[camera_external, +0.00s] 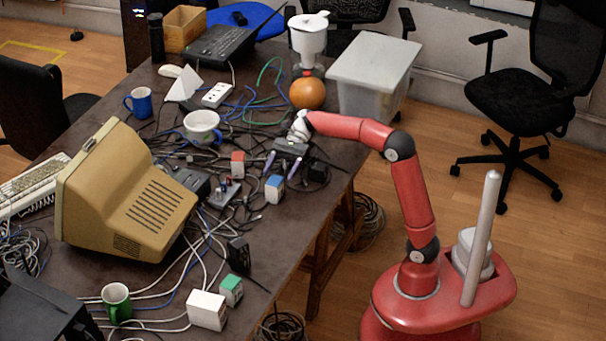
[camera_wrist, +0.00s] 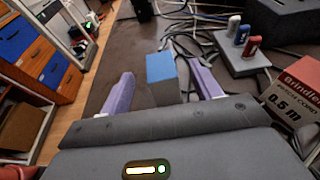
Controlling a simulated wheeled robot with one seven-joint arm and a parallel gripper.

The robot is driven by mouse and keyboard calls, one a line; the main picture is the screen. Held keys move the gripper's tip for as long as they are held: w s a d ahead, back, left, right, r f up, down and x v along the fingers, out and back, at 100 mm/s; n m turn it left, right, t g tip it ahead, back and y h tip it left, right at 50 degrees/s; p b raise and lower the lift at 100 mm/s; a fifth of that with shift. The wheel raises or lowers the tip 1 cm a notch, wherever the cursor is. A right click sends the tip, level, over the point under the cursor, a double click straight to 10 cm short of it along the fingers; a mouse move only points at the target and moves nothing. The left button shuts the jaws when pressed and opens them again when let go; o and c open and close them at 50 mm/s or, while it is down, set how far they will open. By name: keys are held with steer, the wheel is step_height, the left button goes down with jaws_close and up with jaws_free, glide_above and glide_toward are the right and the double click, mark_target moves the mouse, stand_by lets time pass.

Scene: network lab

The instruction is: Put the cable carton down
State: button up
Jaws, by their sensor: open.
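A small cable carton with a blue top and pale sides (camera_external: 274,189) stands on the dark table near its right edge. In the wrist view the blue-topped carton (camera_wrist: 161,68) appears between the two purple fingers, with a gap on each side. My gripper (camera_external: 281,171) is open and points down at the table close behind this carton; its spread fingers also show in the wrist view (camera_wrist: 163,82). Neither finger visibly touches the carton. The carton's base is partly hidden by my gripper body in the wrist view.
A red-topped patch cord carton (camera_wrist: 297,90) stands nearby, right in the wrist view; it also shows outside (camera_external: 237,164). A grey block with coloured plugs (camera_wrist: 243,58) and loose cables lie around. A black adapter (camera_external: 238,252), green-topped carton (camera_external: 231,289) and white carton (camera_external: 207,310) are nearer the front.

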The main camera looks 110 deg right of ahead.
mark_target(275, 180)
steer(key=x, duration=0.4)
steer(key=shift+w+a+f, duration=0.1)
steer(key=shift+w+f, duration=0.05)
steer(key=shift+c, duration=0.4)
steer(key=c, duration=1.1)
steer(key=shift+c, duration=0.3)
